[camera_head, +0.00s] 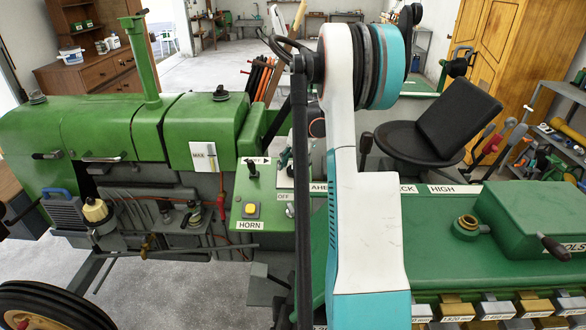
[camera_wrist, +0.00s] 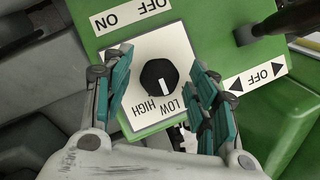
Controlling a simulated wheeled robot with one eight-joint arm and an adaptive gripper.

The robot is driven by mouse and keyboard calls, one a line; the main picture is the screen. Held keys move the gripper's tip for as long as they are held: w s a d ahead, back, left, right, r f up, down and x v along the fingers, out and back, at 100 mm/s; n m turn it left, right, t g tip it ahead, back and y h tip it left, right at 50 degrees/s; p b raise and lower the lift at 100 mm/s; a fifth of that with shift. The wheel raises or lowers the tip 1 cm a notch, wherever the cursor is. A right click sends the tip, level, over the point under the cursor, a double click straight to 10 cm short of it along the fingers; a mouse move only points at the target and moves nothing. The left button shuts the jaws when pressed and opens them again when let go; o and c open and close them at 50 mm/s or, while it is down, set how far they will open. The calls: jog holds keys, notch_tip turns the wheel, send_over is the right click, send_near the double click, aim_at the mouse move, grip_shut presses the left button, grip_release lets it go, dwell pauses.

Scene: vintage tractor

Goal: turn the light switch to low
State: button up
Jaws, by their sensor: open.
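A black round knob (camera_wrist: 158,77) with a white pointer mark sits on a white plate (camera_wrist: 172,48) on a green panel. Upside-down LOW and HIGH labels show along the plate's lower edge in the wrist view. The white mark points down and slightly right, roughly toward LOW. My gripper (camera_wrist: 160,72) is open, its teal-padded fingers on either side of the knob with gaps visible. I cannot tell its height above the knob. In the head view the knob is not clearly visible; my arm hides much of that panel.
Beside the plate are an OFF/ON label (camera_wrist: 128,12) and an arrowed OFF label (camera_wrist: 254,82). A dark lever (camera_wrist: 275,22) stands at upper right. In the head view, a yellow HORN button (camera_head: 251,210) and a black seat (camera_head: 418,142) are near my arm.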

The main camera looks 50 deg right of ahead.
jog(key=v, duration=1.2)
